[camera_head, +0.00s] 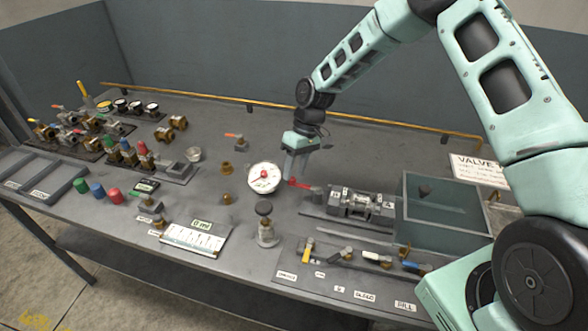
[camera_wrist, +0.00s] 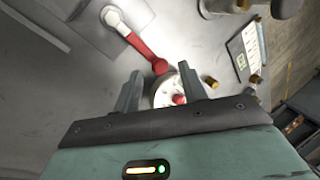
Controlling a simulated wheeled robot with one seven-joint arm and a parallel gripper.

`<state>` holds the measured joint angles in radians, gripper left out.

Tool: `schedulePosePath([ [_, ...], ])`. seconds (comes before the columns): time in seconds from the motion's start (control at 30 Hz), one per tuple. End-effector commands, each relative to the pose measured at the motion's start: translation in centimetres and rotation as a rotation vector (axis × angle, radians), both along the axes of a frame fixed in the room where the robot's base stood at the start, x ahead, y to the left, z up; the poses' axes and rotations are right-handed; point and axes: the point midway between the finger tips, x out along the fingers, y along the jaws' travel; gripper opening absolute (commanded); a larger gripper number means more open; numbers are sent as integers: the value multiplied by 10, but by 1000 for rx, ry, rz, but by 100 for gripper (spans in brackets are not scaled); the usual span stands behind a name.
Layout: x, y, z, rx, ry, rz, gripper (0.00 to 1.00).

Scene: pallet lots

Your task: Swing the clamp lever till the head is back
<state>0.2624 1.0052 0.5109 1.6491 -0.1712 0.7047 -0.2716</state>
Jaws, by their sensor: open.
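The red clamp lever (camera_head: 302,185) sticks out to the left from the grey clamp fixture (camera_head: 360,205), right of the table's middle. In the wrist view the lever (camera_wrist: 143,48) runs from a pale round pivot at upper left down to a round red end. My gripper (camera_head: 291,178) points down beside the lever's free end. Its two fingers (camera_wrist: 160,84) are apart, and the lever's end shows just beyond and between their tips. I cannot tell if they touch it. The clamp head's exact position is unclear.
A dark knobbed post (camera_head: 265,226) is in front. A glassy open bin (camera_head: 447,212) is right of the fixture. Valves and fittings (camera_head: 85,135) crowd the left. A brass rail (camera_head: 210,98) runs along the back.

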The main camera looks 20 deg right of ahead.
Motion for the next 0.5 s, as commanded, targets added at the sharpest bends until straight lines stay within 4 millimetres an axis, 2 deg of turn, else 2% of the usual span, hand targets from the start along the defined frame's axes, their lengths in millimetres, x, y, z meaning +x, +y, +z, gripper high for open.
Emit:
schedulePosePath([
  [0.2, -2, 5, -15, 0, 0, 1, 42],
  [0.47, -2, 5, -16, 0, -2, 1, 42],
  [0.5, -2, 5, -16, 0, -2, 1, 39],
])
